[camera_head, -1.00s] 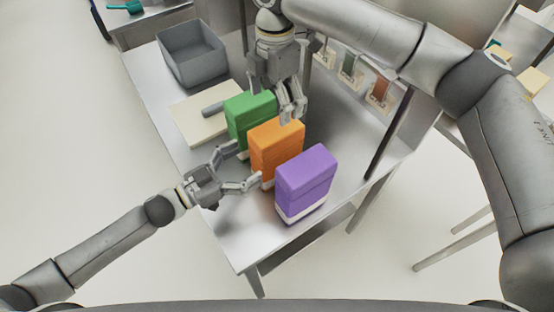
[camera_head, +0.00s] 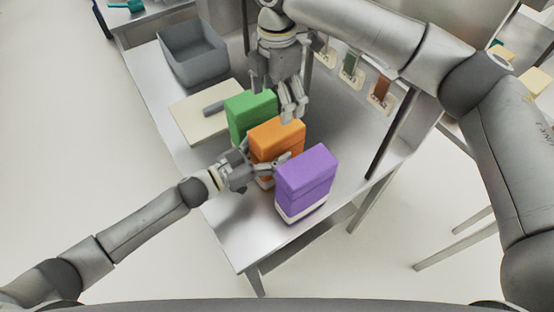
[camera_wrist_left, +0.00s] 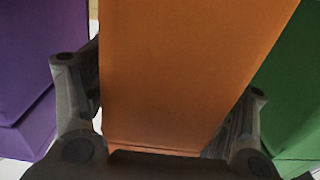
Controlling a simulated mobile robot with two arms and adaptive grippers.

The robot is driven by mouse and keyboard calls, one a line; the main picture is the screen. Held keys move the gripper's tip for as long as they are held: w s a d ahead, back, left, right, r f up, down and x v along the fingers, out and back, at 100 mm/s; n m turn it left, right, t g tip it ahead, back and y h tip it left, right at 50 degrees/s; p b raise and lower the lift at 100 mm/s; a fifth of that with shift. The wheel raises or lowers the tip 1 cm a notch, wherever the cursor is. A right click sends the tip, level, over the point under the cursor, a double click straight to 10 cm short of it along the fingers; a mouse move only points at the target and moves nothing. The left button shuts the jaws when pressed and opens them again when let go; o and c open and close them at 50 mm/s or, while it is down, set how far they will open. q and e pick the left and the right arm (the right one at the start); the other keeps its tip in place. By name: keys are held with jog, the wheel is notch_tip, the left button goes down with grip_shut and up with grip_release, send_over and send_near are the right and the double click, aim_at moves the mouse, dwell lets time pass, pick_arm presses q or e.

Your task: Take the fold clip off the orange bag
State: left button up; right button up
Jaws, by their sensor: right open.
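The orange bag (camera_head: 277,132) stands upright on the table between the green bag (camera_head: 250,112) and the purple bag (camera_head: 306,178). It also fills the middle of the left wrist view (camera_wrist_left: 185,70). I cannot make out a fold clip on it. My left gripper (camera_head: 263,176) is low at the orange bag, with one finger on each side of it. Whether the fingers press on the bag is unclear. My right gripper (camera_head: 291,112) is open, pointing down at the far top edge of the orange bag; nothing shows held in it.
A grey bin (camera_head: 192,55) stands at the far left of the metal table (camera_head: 235,235). A pale board (camera_head: 196,115) with a grey cylindrical thing lies behind the green bag. Small coloured panels (camera_head: 381,90) line the back edge. The purple bag stands close to my left gripper.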

aim_at(270, 131)
pick_arm(q)
jog(key=c, duration=0.9)
pick_arm(e)
jog(key=f, duration=0.3)
jog(key=a+f, duration=0.1)
jog(key=f, duration=0.2)
jog(key=s+f, duration=0.1)
jog(key=f, duration=0.2)
jog(key=shift+a+f, duration=0.25)
jog(key=shift+f, duration=0.1)
pick_arm(q)
jog(key=shift+c, duration=0.2)
pick_arm(e)
jog(key=c, duration=1.2)
jog(key=shift+r, duration=0.3)
jog(key=shift+r, duration=0.85)
